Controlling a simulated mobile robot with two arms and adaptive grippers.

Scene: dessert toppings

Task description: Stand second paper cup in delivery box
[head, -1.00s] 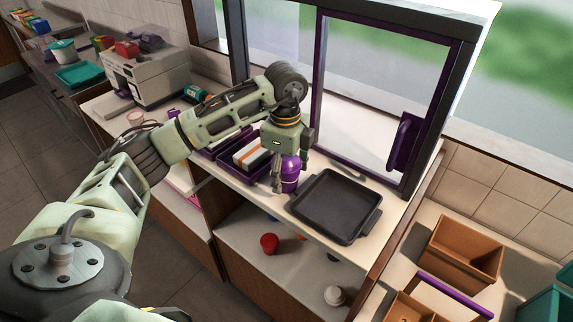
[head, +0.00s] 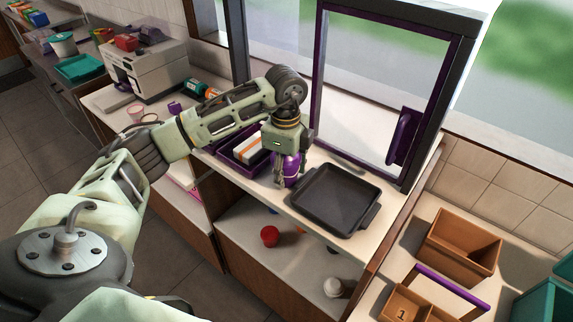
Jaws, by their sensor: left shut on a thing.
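My left gripper (head: 284,183) is over the counter just left of the dark tray, pointing down. It is shut on a purple rounded thing (head: 291,166), perhaps the paper cup, which stands about upright and is partly hidden by the fingers. Two brown open boxes stand at the lower right. One brown box (head: 494,262) looks empty, and another box marked 1 (head: 402,312) is cut off by the bottom edge. I cannot tell for sure which is the delivery box. My right gripper is not in view.
A dark square tray (head: 335,199) lies right of the gripper. A purple bin (head: 228,157) with a white and orange pack sits to its left. A purple-framed window (head: 313,100) stands behind. A red item (head: 269,236) and a white item (head: 333,288) are on the shelf below.

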